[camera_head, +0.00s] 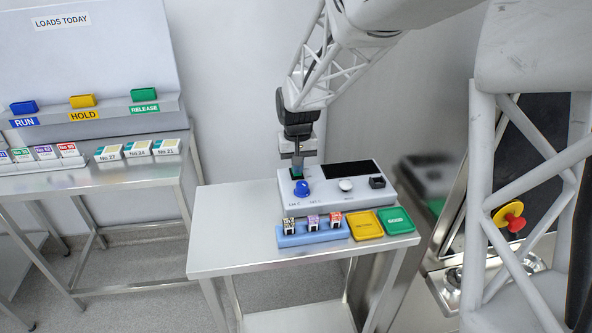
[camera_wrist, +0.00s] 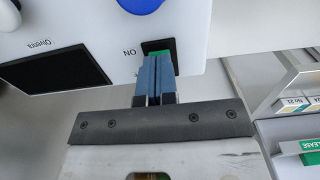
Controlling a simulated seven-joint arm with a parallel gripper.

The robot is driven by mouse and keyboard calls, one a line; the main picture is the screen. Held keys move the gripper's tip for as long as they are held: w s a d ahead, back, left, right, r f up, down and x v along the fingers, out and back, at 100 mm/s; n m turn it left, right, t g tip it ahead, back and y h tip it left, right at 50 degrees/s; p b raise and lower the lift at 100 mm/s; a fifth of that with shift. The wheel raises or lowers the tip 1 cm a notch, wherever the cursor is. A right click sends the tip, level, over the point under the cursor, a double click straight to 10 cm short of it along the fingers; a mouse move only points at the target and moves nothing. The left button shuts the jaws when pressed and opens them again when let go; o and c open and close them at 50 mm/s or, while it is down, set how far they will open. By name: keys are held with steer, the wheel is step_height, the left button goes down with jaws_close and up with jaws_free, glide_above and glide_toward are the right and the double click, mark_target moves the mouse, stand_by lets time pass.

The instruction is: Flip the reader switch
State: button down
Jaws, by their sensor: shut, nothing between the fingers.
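The reader (camera_head: 330,200) is a white box on the steel table, with a dark display, a blue knob (camera_head: 302,188), a white button and a black part on its top. Its switch (camera_wrist: 158,44) is a black frame with a green face, beside a small label that seems to read ON. My gripper (camera_head: 298,164) points down over the reader's back left corner. In the wrist view my gripper (camera_wrist: 155,58) is shut and empty. Its fingertips are at the switch and cover part of it; I cannot tell whether they touch it or which way it is set.
A blue rack (camera_head: 312,237) with several small labelled pieces, a yellow tray (camera_head: 365,226) and a green tray (camera_head: 396,222) stand along the front of the steel table (camera_head: 225,225). The table's left part is clear. A second bench (camera_head: 90,180) with labelled blocks stands left.

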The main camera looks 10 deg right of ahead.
mark_target(299, 178)
steer(key=shift+f, duration=0.2)
steer(key=shift+r, duration=0.15)
stand_by(0.3)
steer(key=shift+r, duration=3.35)
steer(key=s+d+r+t, duration=0.1)
steer(key=s+d+r, duration=0.1)
steer(key=s, duration=1.5)
steer(key=s+d+r+t, duration=0.1)
steer(key=s+d+r, duration=0.1)
steer(key=s, duration=1.5)
steer(key=shift+s+d+t, duration=0.3)
steer(key=shift+d, duration=0.25)
